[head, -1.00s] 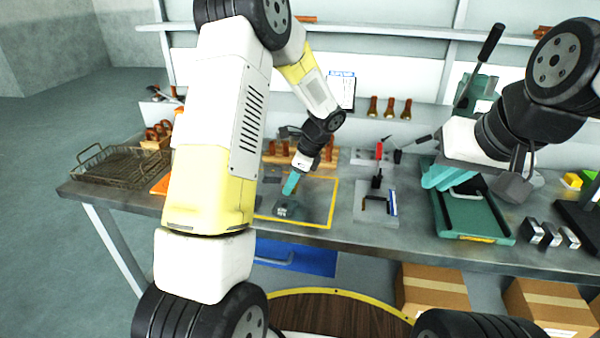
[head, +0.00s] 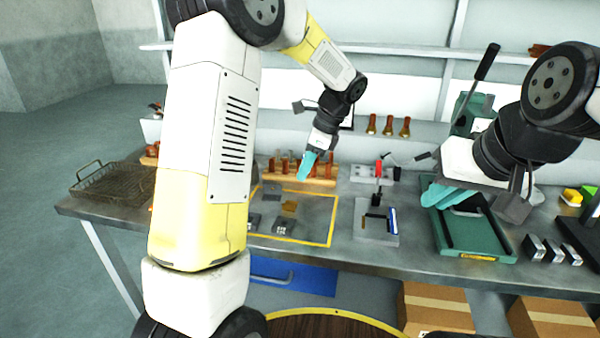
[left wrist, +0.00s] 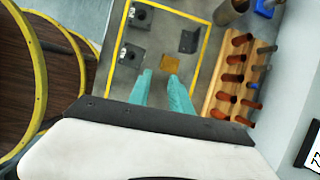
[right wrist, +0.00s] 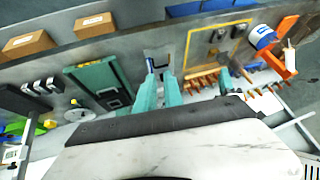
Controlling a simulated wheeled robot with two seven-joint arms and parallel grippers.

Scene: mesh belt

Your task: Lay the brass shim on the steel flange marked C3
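The brass shim (head: 290,206) is a small brown-gold square. It lies inside the yellow outline, just behind the nearer-right flange and apart from it; it also shows in the left wrist view (left wrist: 170,62). Two dark steel flanges with pale marks, a right one (head: 284,226) and a left one (head: 253,221), sit toward the outline's front; they also show in the left wrist view (left wrist: 130,56) (left wrist: 140,17). Their marks are too small to read. My left gripper (head: 305,177) is open and empty, above and behind the shim. My right gripper (head: 438,200) is open and empty over the green tray.
A wooden rack of copper-coloured pegs (head: 318,181) stands behind the yellow outline. A dark angled piece (left wrist: 190,40) lies inside it. A grey fixture block (head: 372,236) is to the right, then the green tray (head: 492,240). A wire basket (head: 112,190) is at far left.

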